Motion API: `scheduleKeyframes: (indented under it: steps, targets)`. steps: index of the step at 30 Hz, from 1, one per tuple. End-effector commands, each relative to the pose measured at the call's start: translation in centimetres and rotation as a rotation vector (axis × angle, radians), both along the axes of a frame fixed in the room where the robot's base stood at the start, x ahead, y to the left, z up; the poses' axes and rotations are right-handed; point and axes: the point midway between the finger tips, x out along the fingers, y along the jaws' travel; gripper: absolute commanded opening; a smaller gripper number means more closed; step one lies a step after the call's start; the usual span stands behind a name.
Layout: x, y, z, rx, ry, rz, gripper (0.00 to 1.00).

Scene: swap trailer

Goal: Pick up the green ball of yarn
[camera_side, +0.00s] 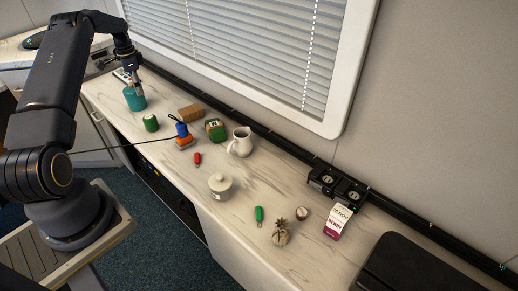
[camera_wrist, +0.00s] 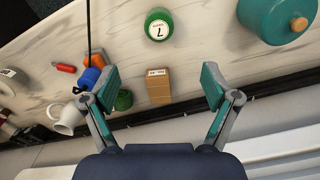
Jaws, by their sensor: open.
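Two green things could be the ball of yarn, and I cannot tell for sure which is. One is a rounded green thing with a pale label (camera_side: 215,130), beside the cardboard box; in the wrist view a dark green round thing (camera_wrist: 123,100) shows by my left finger, partly hidden. The other is a green, spool-like thing with a white round label (camera_side: 150,123), upright near the counter's front edge; it shows at the top of the wrist view (camera_wrist: 159,23). My gripper (camera_side: 138,90) is open and empty, up by the teal pot; its fingers spread wide in the wrist view (camera_wrist: 160,82).
A teal pot (camera_side: 135,101) stands at the far left end. A cardboard box (camera_side: 190,113), a blue and orange thing (camera_side: 183,133), a red item (camera_side: 197,159) and a white pitcher (camera_side: 240,143) are nearby. A dark rail (camera_side: 273,134) runs along the wall. A thin dark cable crosses the counter.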

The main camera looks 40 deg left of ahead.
Motion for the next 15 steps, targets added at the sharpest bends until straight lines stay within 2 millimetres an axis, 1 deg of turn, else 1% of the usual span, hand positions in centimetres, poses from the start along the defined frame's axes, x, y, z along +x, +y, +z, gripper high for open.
scheduleKeyframes:
  steps: [9,12,15]
  targets:
    - [0.0,-0.2,-7.3,-0.003,0.002,-0.002,0.87]
    - [0.1,-0.2,-9.1,-0.002,0.001,-0.002,0.87]
    - [0.1,-0.2,-10.2,0.000,0.000,-0.002,0.87]
